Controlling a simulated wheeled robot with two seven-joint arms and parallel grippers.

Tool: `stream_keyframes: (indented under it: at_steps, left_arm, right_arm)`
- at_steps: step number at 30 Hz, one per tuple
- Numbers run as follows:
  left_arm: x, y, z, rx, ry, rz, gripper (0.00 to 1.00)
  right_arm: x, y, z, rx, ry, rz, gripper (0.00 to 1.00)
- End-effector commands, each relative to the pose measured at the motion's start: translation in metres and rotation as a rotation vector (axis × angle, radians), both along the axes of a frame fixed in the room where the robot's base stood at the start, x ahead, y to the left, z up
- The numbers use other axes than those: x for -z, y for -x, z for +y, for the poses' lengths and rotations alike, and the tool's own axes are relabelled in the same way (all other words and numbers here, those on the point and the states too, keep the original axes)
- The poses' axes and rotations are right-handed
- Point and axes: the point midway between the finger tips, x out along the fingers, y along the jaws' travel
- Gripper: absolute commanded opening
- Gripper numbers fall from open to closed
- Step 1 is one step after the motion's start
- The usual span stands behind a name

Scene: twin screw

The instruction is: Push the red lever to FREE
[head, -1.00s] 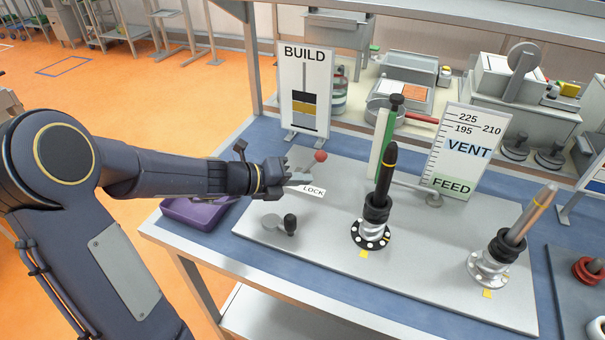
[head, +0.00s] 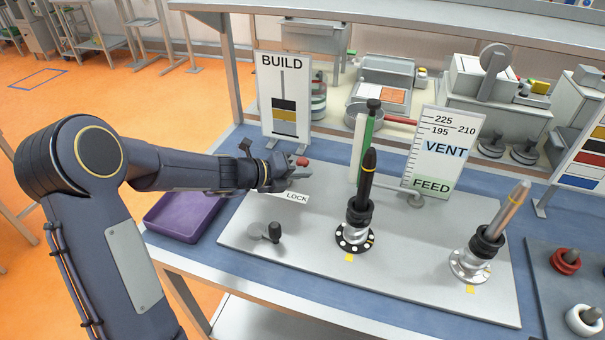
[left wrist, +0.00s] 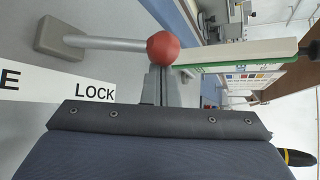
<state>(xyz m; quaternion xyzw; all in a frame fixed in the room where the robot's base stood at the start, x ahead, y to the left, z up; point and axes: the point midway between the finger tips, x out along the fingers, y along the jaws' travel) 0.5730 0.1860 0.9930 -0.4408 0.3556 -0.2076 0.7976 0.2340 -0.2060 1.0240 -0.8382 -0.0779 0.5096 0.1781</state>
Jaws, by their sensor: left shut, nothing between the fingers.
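The red lever's ball knob (head: 302,161) shows just past my left gripper (head: 300,178) in the head view. In the left wrist view the red ball (left wrist: 163,48) sits on a grey rod (left wrist: 105,42) that runs left to a grey pivot block (left wrist: 60,38). My left gripper (left wrist: 160,85) is shut and empty, with its fingertips right at the ball; I cannot tell whether they touch. The label strip reads LOCK (left wrist: 95,92) at its visible end. The rest of that label is mostly hidden, with only an E at the left edge. My right gripper is not in view.
On the grey plate stand a black-tipped post (head: 365,195), a metal-tipped post (head: 500,230) and a small black-knobbed crank (head: 273,232). A BUILD sign (head: 283,100) and a VENT/FEED gauge board (head: 440,150) stand behind. A purple tray (head: 183,218) lies left.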

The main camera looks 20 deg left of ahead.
Motion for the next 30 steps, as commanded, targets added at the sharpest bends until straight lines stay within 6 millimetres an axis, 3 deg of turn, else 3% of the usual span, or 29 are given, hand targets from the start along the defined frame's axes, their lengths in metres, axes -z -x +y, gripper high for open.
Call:
stream_keyframes:
  at_steps: [22,30]
  left_arm:
    - [-0.006,0.000,0.008,0.000,0.100,0.004,0.00]
    - [-0.013,-0.001,0.017,-0.004,0.210,0.007,0.00]
  right_arm:
    - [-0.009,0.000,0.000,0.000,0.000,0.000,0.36]
    - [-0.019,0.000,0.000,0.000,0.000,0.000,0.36]
